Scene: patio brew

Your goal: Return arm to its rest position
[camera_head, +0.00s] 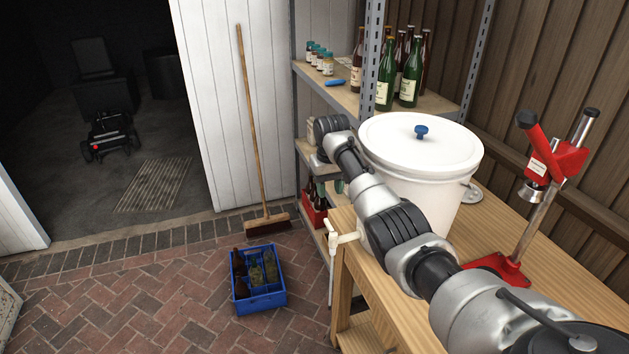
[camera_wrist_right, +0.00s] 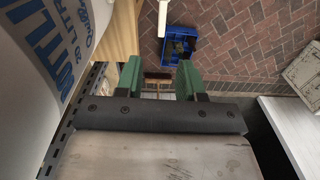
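My right arm reaches from the bottom right of the head view, past the front of the white lidded bucket (camera_head: 418,150). My right gripper is mostly hidden behind its own wrist in the head view. In the right wrist view the right gripper (camera_wrist_right: 158,76) has its two green fingers spread wide apart. Nothing is between them; the floor and broom show far beyond the gap. The bucket's side with blue lettering (camera_wrist_right: 62,45) fills the left of that view, beside the gripper. My left gripper is not in view.
A wooden workbench (camera_head: 570,275) carries the bucket and a red bottle capper (camera_head: 500,268). A metal shelf with green bottles (camera_head: 409,80) stands behind the arm. A blue crate of bottles (camera_head: 262,303) and a broom (camera_head: 252,120) are on the left. Brick floor (camera_head: 120,300) there is clear.

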